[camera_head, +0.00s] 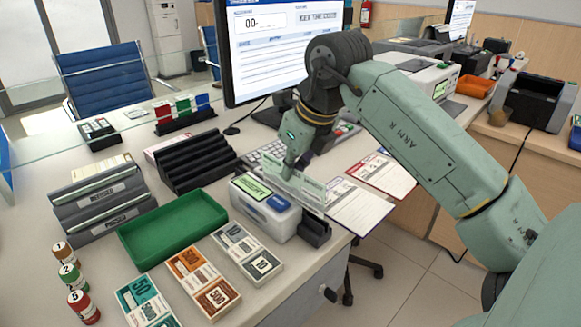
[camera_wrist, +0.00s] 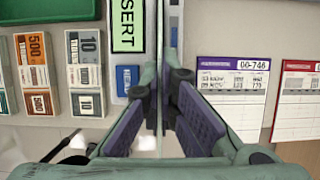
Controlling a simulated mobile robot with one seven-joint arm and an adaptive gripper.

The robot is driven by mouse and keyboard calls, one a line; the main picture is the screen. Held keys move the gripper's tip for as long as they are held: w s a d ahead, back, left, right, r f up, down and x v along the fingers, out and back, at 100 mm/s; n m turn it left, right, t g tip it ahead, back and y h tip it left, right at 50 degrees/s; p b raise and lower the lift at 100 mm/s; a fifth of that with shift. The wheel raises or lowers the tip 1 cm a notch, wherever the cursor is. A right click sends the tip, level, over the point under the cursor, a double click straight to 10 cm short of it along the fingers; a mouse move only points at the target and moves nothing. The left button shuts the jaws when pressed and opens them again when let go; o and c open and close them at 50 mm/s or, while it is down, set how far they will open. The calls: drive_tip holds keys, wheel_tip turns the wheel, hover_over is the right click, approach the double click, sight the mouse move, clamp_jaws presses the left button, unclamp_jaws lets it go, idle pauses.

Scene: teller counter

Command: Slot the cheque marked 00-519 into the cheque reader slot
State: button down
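My gripper (camera_head: 292,168) is shut on a thin pale green cheque (camera_head: 302,190), held upright over the cheque reader (camera_head: 258,212). In the wrist view my gripper (camera_wrist: 166,85) shows its fingers close together with the cheque edge-on between them. Its number cannot be read. The reader is a white box with a green lit display (camera_wrist: 128,25) showing "INSERT" and a blue panel (camera_wrist: 130,80). The cheque's lower edge is at or near the reader's slot side, by the dark end piece (camera_head: 315,232); I cannot tell whether it is inside the slot.
A cheque marked 00-746 (camera_wrist: 232,92) and a red-headed cheque (camera_wrist: 299,100) lie right of the reader. Banknote stacks (camera_head: 203,280) and a green tray (camera_head: 172,230) lie to the left. A monitor (camera_head: 290,55) and keyboard stand behind. The counter's front edge is close.

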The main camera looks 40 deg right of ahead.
drive_tip(key=c, duration=1.7)
unclamp_jaws()
drive_tip(key=shift+r, duration=0.15)
drive_tip(key=shift+r+p, duration=2.15)
drive_tip(key=shift+r, duration=1.25)
